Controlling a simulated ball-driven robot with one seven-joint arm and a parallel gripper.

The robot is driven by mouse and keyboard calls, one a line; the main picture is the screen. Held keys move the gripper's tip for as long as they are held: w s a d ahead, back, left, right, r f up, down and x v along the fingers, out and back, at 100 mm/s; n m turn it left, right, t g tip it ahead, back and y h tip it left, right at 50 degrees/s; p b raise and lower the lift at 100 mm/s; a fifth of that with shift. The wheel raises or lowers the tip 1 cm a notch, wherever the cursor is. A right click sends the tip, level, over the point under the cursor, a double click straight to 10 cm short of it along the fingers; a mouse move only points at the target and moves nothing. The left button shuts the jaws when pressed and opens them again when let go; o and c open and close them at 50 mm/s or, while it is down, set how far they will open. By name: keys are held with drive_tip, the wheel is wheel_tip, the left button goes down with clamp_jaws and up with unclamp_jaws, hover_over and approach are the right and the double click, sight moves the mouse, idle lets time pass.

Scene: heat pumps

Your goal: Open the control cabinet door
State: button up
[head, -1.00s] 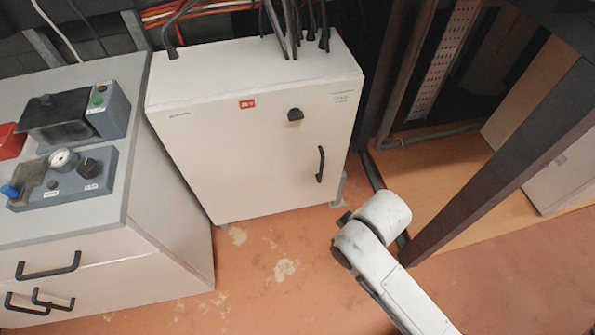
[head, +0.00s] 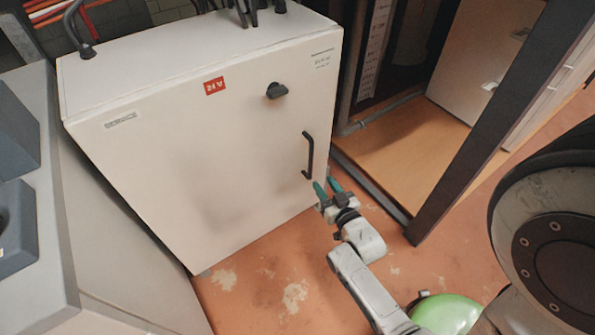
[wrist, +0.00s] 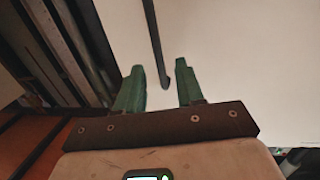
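The control cabinet (head: 180,130) is a white box with a red label, and its front door is shut. A black bar handle (head: 309,155) stands upright near the door's right edge, and a black knob (head: 277,90) sits above it. My gripper (head: 328,187) is just below and right of the handle's lower end, with its green fingers apart and nothing held. In the wrist view, my gripper (wrist: 157,85) shows the handle (wrist: 156,45) beyond and between its fingertips. The handle's lower end appears near the tip line; I cannot tell if they touch.
A grey bench (head: 40,190) with control boxes stands close on the left. A dark post (head: 480,140) and an open wooden-floored enclosure (head: 400,150) stand to the right. Cables (head: 75,25) rise from the cabinet top. The reddish floor (head: 260,290) before the cabinet is clear.

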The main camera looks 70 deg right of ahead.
sight(312, 163)
drive_tip(key=shift+h, duration=0.4)
drive_tip(key=b+x, duration=0.2)
drive_tip(key=x, duration=0.8)
drive_tip(key=shift+w+d+f+b, duration=0.2)
drive_tip(key=shift+d+b, duration=0.1)
drive_tip(key=shift+d, duration=0.1)
clamp_jaws()
